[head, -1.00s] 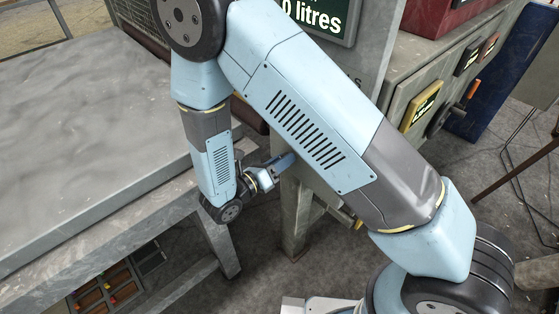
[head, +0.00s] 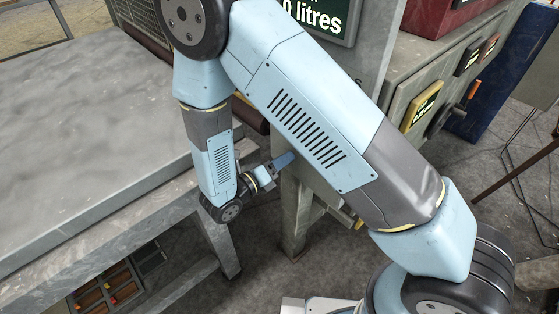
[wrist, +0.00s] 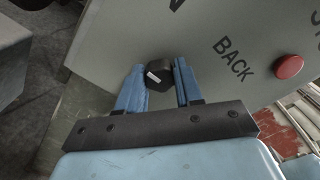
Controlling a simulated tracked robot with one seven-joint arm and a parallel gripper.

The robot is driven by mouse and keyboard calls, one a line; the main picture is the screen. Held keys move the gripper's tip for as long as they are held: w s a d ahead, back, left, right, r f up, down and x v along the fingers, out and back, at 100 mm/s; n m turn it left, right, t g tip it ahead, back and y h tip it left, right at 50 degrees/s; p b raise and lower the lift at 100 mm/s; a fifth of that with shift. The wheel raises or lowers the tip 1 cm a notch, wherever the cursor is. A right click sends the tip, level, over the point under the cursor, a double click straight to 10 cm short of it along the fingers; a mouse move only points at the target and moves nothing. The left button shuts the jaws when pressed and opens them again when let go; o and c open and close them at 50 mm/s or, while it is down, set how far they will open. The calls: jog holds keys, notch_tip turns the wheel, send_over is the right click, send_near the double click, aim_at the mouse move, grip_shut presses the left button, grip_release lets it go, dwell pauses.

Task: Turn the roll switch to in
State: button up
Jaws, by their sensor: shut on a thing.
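The roll switch (wrist: 162,74) is a black knob with a white pointer mark on a grey panel (wrist: 125,38) in the wrist view. The mark is on the knob's left side. My gripper (wrist: 160,66) has its blue fingers on both sides of the knob and is shut on it. The word BACK is printed to the right of the knob. Part of another label, ending in what looks like N, is cut off at the top edge. In the head view my gripper (head: 282,161) is at the machine's side, and the knob is hidden there.
A red button (wrist: 289,67) sits right of BACK. In the head view a grey table (head: 90,130) fills the left. A control box (head: 425,105) with a yellow-framed display and an orange-tipped lever is at the right. A sign reading "0 litres" (head: 318,15) is at the top.

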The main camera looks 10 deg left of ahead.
jog(key=o, duration=1)
jog(key=shift+w, duration=0.1)
jog(key=shift+o, duration=0.2)
jog(key=shift+a, duration=0.1)
jog(key=v, duration=1.3)
jog(key=shift+s+a, duration=0.2)
jog(key=shift+s, duration=0.2)
jog(key=shift+f, duration=0.15)
